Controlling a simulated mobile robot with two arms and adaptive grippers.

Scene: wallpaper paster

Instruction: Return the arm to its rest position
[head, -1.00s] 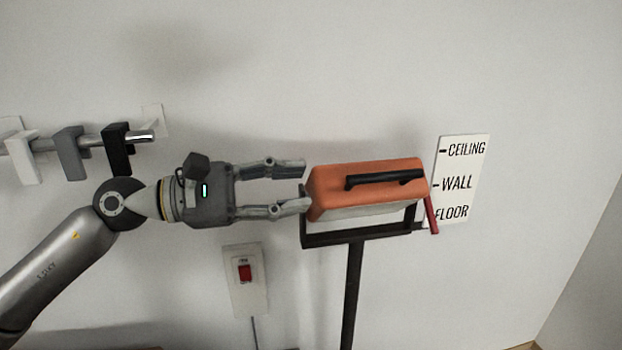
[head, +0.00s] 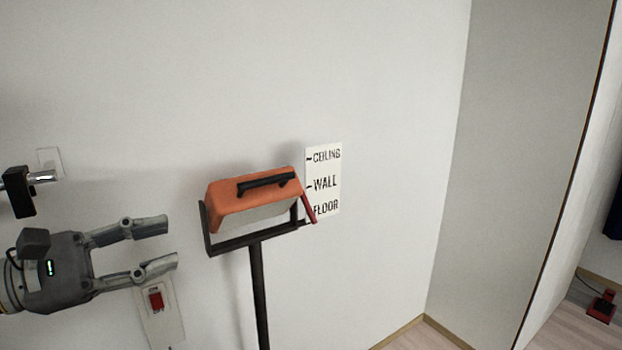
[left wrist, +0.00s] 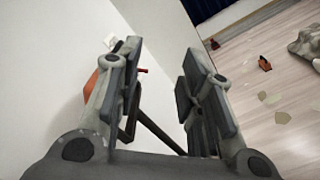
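My left gripper (head: 172,244) is at the lower left of the head view. Its two fingers are apart with nothing between them. It is left of the orange wallpaper paster (head: 230,204), which sits in a dark frame on a dark post (head: 259,300), with a gap between them. The paster has a black handle on top and a red lever (head: 309,207) at its right side. In the left wrist view the fingers (left wrist: 160,75) are also apart, and part of the orange paster (left wrist: 91,86) shows behind the left finger. My right gripper is not in view.
A white sign (head: 324,180) reading ceiling, wall and floor is on the wall behind the paster. A red switch (head: 156,301) is on a wall plate behind my lower finger. A rail with a black hook (head: 19,192) is at the far left. Floor shows at the right.

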